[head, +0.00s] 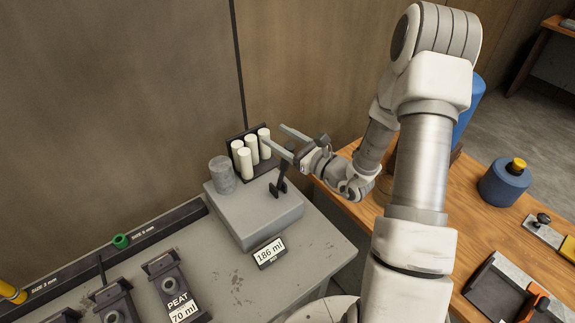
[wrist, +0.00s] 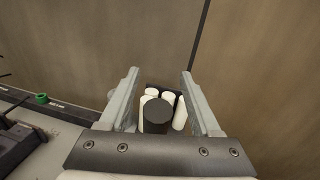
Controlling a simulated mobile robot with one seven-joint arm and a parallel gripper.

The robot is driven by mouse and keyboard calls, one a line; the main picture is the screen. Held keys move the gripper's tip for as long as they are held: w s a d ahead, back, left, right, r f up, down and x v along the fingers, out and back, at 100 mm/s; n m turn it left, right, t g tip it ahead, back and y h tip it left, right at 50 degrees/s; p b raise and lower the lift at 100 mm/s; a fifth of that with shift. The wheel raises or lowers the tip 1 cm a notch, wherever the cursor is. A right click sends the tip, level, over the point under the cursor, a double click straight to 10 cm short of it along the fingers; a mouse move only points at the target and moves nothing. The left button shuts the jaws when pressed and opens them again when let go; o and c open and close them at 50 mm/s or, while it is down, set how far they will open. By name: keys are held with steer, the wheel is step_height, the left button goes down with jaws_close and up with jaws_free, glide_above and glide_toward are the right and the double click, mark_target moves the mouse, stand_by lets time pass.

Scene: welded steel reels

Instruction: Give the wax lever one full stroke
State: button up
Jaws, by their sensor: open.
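A black lever (head: 280,183) stands up from a pale grey box (head: 258,215) on the grey bench. A tag reading "186 ml" (head: 269,252) is at the box's front; I cannot read the word "wax" anywhere. My gripper (head: 275,135) is open, above and behind the lever, its fingers pointing left toward the wall. In the wrist view my gripper (wrist: 160,73) shows its two fingers apart. A dark round end (wrist: 156,115), probably the lever's knob, appears between them. I cannot tell whether the gripper touches it.
Several white cylinders (head: 245,163) stand in a black rack behind the box, close to my fingers. A "PEAT 70 ml" device (head: 172,285) is at front left. A wooden table (head: 480,225) is at right.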

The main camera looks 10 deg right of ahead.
step_height(320, 180, up, 9)
steer(key=p, duration=0.4)
steer(key=shift+s+d, duration=0.15)
steer(key=shift+s, duration=0.3)
